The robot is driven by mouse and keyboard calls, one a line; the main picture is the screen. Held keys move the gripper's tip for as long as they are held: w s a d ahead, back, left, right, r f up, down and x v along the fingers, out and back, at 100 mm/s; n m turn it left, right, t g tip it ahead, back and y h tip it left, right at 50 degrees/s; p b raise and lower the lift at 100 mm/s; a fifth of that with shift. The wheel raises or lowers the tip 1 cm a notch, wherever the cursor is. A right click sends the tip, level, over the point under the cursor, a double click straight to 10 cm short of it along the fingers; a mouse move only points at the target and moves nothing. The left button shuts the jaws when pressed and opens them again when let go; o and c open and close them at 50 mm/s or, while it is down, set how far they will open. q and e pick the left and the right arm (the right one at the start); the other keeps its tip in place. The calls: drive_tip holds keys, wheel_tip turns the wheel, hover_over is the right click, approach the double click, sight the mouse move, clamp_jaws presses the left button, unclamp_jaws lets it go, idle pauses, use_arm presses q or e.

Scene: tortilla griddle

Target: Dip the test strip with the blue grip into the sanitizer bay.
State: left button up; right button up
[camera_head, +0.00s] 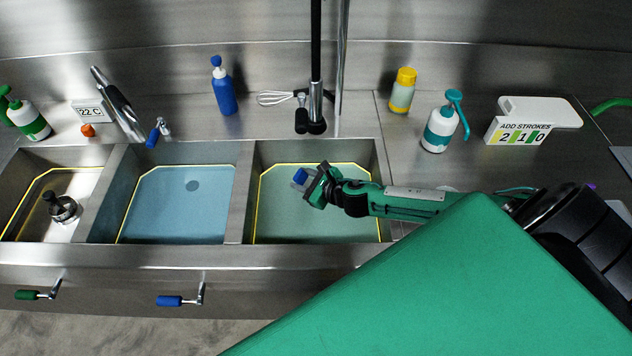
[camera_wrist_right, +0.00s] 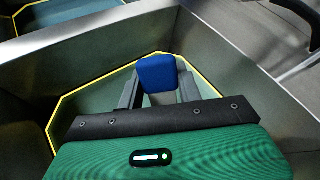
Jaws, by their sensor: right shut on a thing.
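My right gripper (camera_head: 308,184) reaches over the right-hand sink bay (camera_head: 375,155). It is shut on the blue grip (camera_head: 300,176) of the test strip. In the right wrist view the blue grip (camera_wrist_right: 157,73) sits between the two dark fingers of my right gripper (camera_wrist_right: 158,92). The strip's paper part is hidden behind the grip and fingers. The bay holds greenish liquid with a yellow line around it. I cannot tell whether the strip touches the liquid. My left gripper is out of view.
A black faucet pipe (camera_head: 316,60) hangs behind the right bay.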

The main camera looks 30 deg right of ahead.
drive_tip(key=shift+r+p, duration=4.4)
drive_tip(key=shift+r, duration=0.4)
